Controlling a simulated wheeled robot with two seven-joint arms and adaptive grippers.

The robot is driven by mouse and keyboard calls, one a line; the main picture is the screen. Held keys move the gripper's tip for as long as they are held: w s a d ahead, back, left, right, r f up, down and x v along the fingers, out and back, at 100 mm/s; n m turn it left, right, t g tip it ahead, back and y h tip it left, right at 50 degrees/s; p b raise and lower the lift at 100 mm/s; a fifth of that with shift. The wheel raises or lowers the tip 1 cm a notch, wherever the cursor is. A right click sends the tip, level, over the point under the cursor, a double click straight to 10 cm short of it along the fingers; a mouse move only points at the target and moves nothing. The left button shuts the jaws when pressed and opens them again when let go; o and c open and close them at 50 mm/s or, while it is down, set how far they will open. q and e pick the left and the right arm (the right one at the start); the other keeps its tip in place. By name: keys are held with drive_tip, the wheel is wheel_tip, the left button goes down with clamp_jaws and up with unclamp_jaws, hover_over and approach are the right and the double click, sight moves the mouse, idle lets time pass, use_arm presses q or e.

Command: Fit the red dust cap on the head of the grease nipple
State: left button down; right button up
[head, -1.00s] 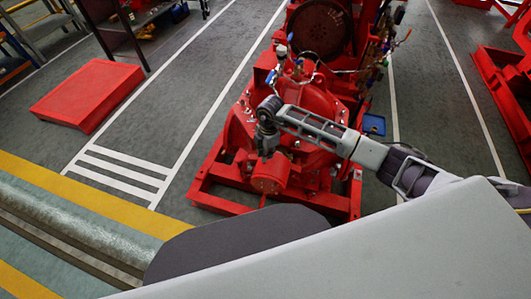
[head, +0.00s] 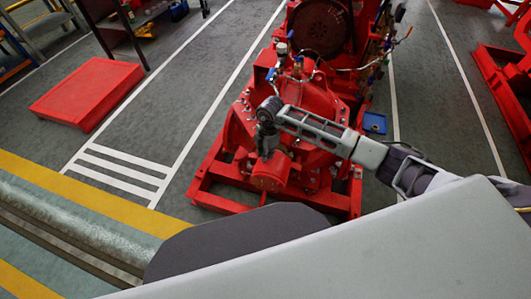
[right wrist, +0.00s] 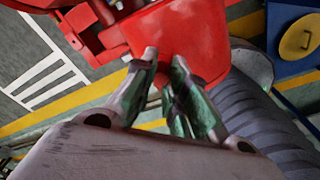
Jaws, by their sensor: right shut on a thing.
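My right gripper (head: 266,156) points down over the red cylindrical housing (head: 270,176) at the front of the red pumpset (head: 312,118). In the right wrist view its two fingers (right wrist: 165,62) are close together, with the red housing (right wrist: 180,35) beyond the tips. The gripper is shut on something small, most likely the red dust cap. The cap cannot be told apart from the red behind it. The grease nipple cannot be made out in either view. My left gripper is out of view.
A blue tray (head: 375,123) lies on the floor right of the pumpset. A low red platform (head: 87,92) stands at the left. The wrist view shows a blue surface with a yellow disc (right wrist: 299,37) at top right. Floor left of the pumpset is clear.

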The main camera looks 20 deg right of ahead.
drive_tip(key=shift+f, duration=0.35)
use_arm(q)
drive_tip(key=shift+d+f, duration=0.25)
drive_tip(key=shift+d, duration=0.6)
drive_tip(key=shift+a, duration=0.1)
use_arm(e)
drive_tip(key=shift+f, duration=0.1)
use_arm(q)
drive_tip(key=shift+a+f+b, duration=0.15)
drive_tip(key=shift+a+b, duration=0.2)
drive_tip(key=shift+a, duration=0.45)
use_arm(e)
drive_tip(key=shift+f, duration=0.35)
drive_tip(key=o, duration=0.6)
drive_tip(key=shift+o, duration=0.5)
drive_tip(key=shift+r, duration=0.1)
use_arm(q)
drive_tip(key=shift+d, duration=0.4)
use_arm(e)
wheel_tip(320, 180, up, 12)
drive_tip(key=d, duration=0.1)
drive_tip(key=shift+w, duration=0.2)
